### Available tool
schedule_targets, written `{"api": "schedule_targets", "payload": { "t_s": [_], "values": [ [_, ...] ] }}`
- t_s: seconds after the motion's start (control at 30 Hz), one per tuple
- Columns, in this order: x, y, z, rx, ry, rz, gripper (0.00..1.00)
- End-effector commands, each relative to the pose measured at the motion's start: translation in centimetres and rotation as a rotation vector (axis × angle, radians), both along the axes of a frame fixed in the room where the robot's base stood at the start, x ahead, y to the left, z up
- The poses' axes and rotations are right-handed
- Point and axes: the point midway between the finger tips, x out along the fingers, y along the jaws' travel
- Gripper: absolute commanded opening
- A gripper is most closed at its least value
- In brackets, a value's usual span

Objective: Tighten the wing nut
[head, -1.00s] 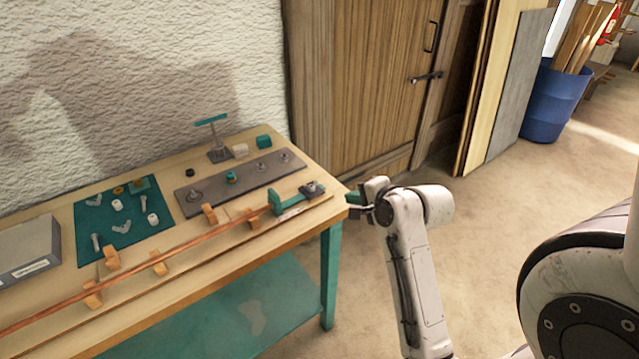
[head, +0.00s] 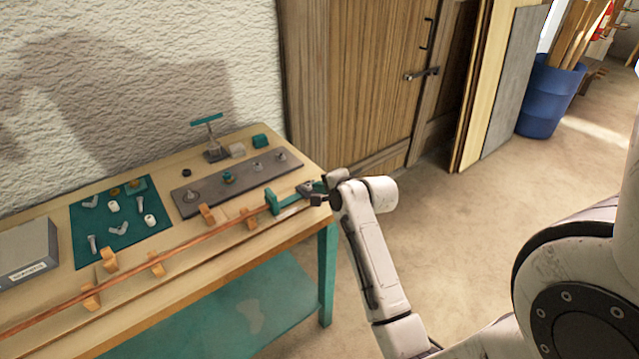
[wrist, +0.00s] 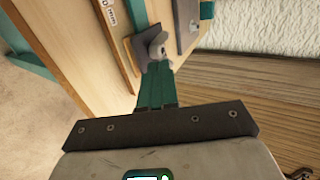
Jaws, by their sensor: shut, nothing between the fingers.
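My gripper (wrist: 157,72) is shut, its teal fingers pressed together with nothing between them. In the wrist view, a pale grey winged metal piece, apparently the wing nut (wrist: 157,43), sits just beyond the fingertips on a dark plate (wrist: 134,54). The fingertips overlap its near edge in the picture; I cannot tell whether they touch it. In the head view, my gripper (head: 319,190) is at the right end of the bench, beside the dark clamp plate, and partly hides that spot. The long bent lath (head: 190,243) runs along the bench front towards a teal block (head: 272,202).
The bench (head: 170,272) also holds a teal mat (head: 105,243) with loose wing nuts and bolts, a grey plate (head: 210,188) with studs, a teal-handled tool (head: 208,122) and a grey box (head: 25,250). Wooden pegs (head: 208,214) flank the lath.

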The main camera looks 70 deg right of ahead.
Motion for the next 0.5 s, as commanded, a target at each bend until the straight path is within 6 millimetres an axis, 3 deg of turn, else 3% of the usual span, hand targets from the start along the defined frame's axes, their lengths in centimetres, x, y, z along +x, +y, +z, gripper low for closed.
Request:
{"api": "schedule_targets", "payload": {
  "t_s": [0.5],
  "values": [
    [0.86, -0.59, 0.01, 0.001, 0.001, -0.001, 0.0]
  ]
}}
